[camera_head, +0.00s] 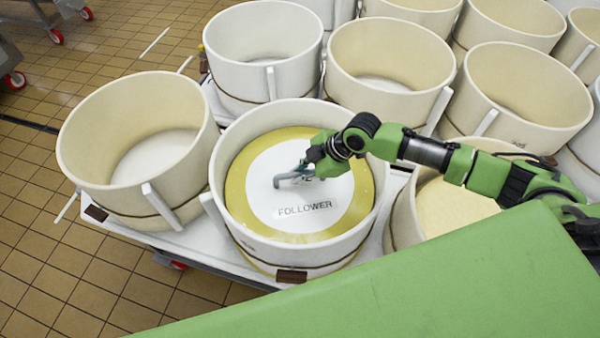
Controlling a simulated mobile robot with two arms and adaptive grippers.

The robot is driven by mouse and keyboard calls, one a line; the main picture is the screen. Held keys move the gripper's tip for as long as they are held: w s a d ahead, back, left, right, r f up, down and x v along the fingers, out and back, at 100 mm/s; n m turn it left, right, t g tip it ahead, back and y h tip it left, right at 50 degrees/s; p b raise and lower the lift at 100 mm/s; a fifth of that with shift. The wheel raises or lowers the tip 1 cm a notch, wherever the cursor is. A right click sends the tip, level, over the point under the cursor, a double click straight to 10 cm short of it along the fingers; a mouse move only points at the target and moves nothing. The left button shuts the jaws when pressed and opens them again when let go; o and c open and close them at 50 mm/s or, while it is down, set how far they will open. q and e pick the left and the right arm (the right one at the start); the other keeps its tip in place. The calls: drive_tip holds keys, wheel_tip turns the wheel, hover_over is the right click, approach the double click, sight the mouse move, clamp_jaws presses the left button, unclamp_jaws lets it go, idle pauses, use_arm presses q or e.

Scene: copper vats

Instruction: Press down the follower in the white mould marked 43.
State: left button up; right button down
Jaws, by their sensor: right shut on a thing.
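The follower (260,205) is a round disc with a white centre, a yellow outer ring and the label "FOLLOWER". It lies inside a white round mould (222,165), below the mould's rim. A grey handle (284,181) stands at the middle of the follower. My right gripper (311,167) reaches in from the right over the mould and is shut on this handle. The gripper partly hides the handle and a mark on the disc behind it. I cannot read the number 43 on the mould. My left gripper is not in view.
An empty mould (75,150) stands to the left, and several more stand behind and to the right. A mould at right holds a pale yellow mass (450,207).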

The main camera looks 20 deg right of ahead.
drive_tip(key=shift+s+f+p, duration=0.35)
drive_tip(key=shift+f, duration=0.05)
idle(0.4)
drive_tip(key=c, duration=2)
unclamp_jaws()
drive_tip(key=shift+c, duration=0.2)
drive_tip(key=shift+o, duration=0.3)
drive_tip(key=shift+w+r, duration=0.1)
drive_tip(key=shift+w, duration=0.05)
drive_tip(key=shift+r, duration=0.1)
drive_tip(key=shift+r, duration=0.1)
drive_tip(key=v, duration=1.1)
drive_tip(key=shift+d+r, duration=0.25)
drive_tip(key=shift+r, duration=0.05)
